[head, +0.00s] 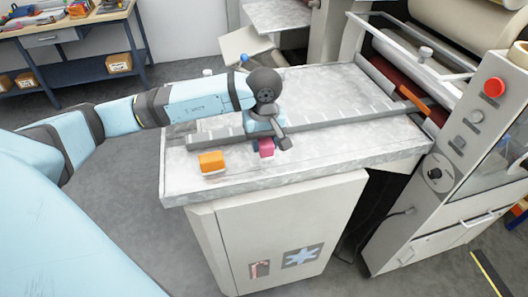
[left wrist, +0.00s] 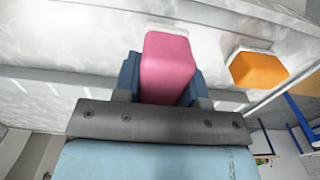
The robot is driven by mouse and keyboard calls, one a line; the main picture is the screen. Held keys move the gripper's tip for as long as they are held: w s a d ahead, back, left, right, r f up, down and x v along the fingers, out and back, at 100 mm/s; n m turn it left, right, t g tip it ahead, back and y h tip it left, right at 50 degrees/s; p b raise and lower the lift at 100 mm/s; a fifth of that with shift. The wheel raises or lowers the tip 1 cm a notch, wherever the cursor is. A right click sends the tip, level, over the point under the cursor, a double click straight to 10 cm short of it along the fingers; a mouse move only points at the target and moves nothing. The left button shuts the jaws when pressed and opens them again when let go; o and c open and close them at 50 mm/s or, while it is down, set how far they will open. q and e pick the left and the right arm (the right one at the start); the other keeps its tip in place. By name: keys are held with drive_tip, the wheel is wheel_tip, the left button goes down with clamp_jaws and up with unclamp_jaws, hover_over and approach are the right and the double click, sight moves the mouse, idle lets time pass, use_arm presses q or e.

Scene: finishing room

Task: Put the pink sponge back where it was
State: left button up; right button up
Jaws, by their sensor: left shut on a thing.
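The pink sponge (head: 266,147) is a small block at my left gripper (head: 262,143), over the light table top near its front edge in the head view. In the left wrist view the pink sponge (left wrist: 167,65) sits between the two blue fingers of the left gripper (left wrist: 160,80), which is shut on it. A pale layer shows at the sponge's far end. I cannot tell whether the sponge touches the table. My right gripper is not in view.
An orange sponge (head: 212,162) with a pale base lies on the table (head: 330,150) left of the pink one. A ruled metal bar (head: 330,121) crosses the table behind them. A machine with a red button (head: 494,87) stands at the right. The table's front right is clear.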

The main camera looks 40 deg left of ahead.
sight(264, 153)
use_arm(q)
drive_tip(key=shift+f, duration=2.2)
drive_tip(key=o, duration=0.8)
drive_tip(key=shift+f, duration=0.1)
drive_tip(key=shift+r, duration=0.35)
wheel_tip(264, 153, up, 11)
drive_tip(key=shift+f+b, duration=0.2)
drive_tip(key=shift+b, duration=0.4)
drive_tip(key=shift+r, duration=0.55)
